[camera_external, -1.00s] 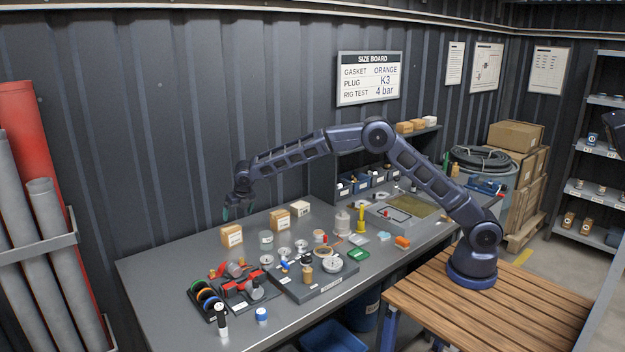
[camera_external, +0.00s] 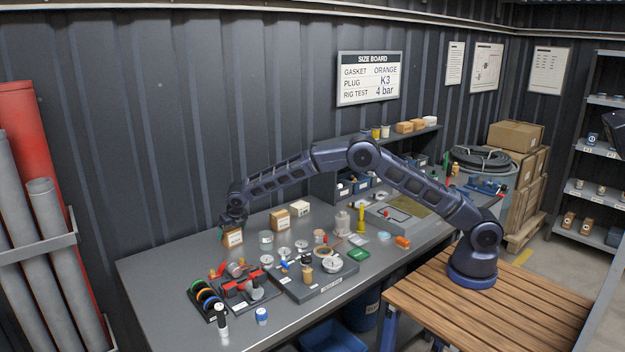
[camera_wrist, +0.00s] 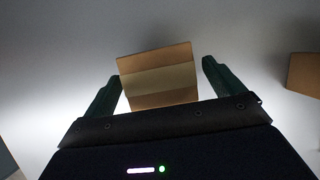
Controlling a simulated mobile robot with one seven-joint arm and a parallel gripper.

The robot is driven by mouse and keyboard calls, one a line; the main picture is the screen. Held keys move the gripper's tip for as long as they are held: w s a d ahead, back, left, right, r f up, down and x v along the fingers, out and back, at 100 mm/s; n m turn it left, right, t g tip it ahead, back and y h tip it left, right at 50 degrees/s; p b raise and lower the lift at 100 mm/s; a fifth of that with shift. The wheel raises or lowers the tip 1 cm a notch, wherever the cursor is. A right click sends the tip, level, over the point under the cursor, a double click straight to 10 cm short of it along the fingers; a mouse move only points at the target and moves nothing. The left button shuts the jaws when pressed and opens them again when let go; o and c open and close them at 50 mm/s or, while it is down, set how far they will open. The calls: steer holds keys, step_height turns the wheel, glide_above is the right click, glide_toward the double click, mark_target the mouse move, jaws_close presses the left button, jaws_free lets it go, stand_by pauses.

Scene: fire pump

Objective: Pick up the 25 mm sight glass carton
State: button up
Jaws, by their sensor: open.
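Three small cartons stand along the back of the bench; their labels are too small to read, so I cannot tell which is the 25 mm sight glass carton. The leftmost tan carton (camera_external: 233,239) is under my gripper (camera_external: 229,226). In the wrist view, a tan carton (camera_wrist: 157,86) with a paler band lies between the two green fingers of my gripper (camera_wrist: 162,72). The fingers are open, with a visible gap on each side of it. The second tan carton (camera_external: 280,220) and a whiter carton (camera_external: 300,208) stand to the right.
A clear jar (camera_external: 266,240) stands right of the leftmost carton. A grey tray of parts (camera_external: 318,284) and a rack with coloured rings (camera_external: 206,298) lie nearer the front. The bench (camera_external: 165,275) is clear at the left.

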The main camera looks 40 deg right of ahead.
steer(key=x, duration=0.3)
steer(key=shift+w+f, duration=0.1)
steer(key=c, duration=1.1)
steer(key=shift+c, duration=0.2)
